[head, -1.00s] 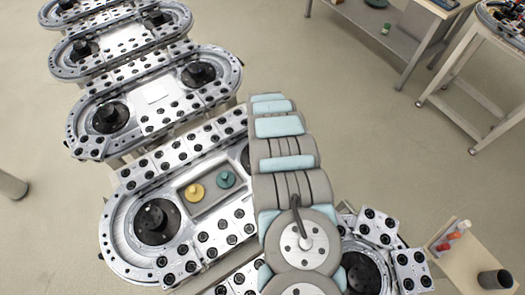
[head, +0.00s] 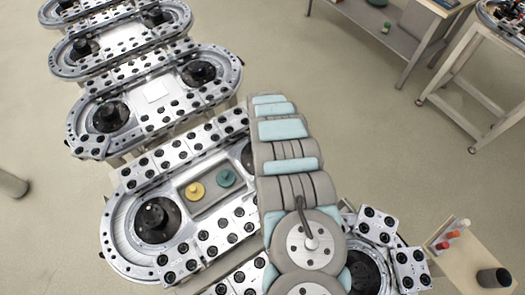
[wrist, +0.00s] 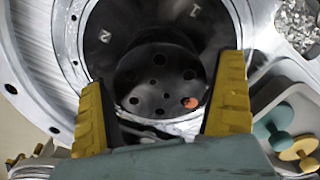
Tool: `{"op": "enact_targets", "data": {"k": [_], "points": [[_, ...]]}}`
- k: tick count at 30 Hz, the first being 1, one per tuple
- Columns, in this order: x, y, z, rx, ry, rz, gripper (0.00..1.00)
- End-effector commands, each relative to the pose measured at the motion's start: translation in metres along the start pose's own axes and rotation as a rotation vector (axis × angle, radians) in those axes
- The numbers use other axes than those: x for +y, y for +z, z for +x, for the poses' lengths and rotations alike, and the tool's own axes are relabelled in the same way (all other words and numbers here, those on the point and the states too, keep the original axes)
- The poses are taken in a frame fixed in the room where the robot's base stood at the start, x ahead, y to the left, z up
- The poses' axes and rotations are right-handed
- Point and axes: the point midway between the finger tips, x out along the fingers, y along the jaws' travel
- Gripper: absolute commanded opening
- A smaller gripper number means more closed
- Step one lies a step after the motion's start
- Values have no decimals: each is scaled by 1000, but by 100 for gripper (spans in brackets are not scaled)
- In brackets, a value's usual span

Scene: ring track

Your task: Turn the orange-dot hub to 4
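The orange-dot hub (wrist: 155,82) is a dark round disc with several holes, in the middle of the wrist view. Its orange dot (wrist: 190,102) is at the lower right of the disc. The numerals 1 and 2 show on the dark ring around it, 1 at upper right and 2 at upper left; I see no 4. My gripper (wrist: 165,75) is open, its two yellow fingers on either side of the hub. I cannot tell whether they touch it. In the head view my arm hides the gripper and most of this hub.
A yellow knob (head: 195,191) and a green knob (head: 225,178) sit in a tray on the same oval track, beside the hub. Another black hub (head: 157,220) is at its left end. More oval tracks lie at upper left. A small table (head: 465,265) stands at lower right.

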Motion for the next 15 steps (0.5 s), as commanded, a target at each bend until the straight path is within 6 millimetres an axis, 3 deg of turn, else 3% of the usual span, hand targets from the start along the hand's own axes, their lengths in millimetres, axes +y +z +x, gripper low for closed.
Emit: {"op": "enact_targets", "data": {"k": [8, 15], "points": [[1, 0, -5, 0, 1, 0, 100], [1, 1, -25, -1, 0, 0, 100]]}}
